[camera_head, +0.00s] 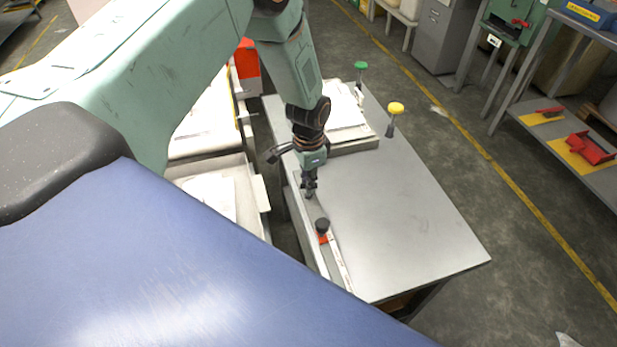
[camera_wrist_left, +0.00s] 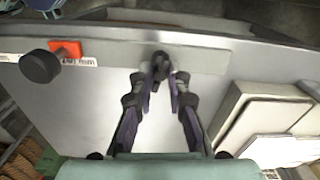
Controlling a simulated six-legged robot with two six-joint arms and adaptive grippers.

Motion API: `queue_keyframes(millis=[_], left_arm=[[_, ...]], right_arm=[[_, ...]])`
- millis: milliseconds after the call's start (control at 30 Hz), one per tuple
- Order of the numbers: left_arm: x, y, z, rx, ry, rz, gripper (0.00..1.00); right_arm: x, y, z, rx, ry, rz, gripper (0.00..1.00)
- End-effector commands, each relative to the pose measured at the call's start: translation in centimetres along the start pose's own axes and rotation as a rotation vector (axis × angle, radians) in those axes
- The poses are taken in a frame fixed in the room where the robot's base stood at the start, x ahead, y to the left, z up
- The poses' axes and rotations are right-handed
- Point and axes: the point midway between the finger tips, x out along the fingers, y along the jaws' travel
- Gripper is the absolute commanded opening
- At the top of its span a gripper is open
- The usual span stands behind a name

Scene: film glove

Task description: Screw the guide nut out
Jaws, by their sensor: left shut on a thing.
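The guide nut (camera_wrist_left: 160,62) is a small dark part at the metal guide rail (camera_wrist_left: 205,58), seen between my fingertips in the left wrist view. My left gripper (camera_wrist_left: 160,76) is shut on it, and its fingers hide part of it. In the head view my left gripper (camera_head: 309,192) points down at the left edge of the grey table (camera_head: 400,215); the nut is too small to make out there. A black knob (camera_head: 322,225) with a red block (camera_head: 323,239) beside it is on the rail, nearer to me than the gripper. My right gripper is not in view.
A pale stack of sheets (camera_head: 345,120) lies at the table's back. A green-topped post (camera_head: 361,66) and a yellow-topped post (camera_head: 396,108) stand near it. The table's right side is clear. A shelf with red tools (camera_head: 590,148) stands at far right.

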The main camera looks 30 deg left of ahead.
Motion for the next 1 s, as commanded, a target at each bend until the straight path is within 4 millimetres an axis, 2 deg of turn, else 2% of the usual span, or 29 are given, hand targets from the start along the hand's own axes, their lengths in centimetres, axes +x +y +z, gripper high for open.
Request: queue_keyframes(millis=[1000], left_arm=[[-0.3,-0.2,-0.2,-0.966,0.008,-0.002,0.0]], right_arm=[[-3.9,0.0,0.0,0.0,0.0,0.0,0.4]])
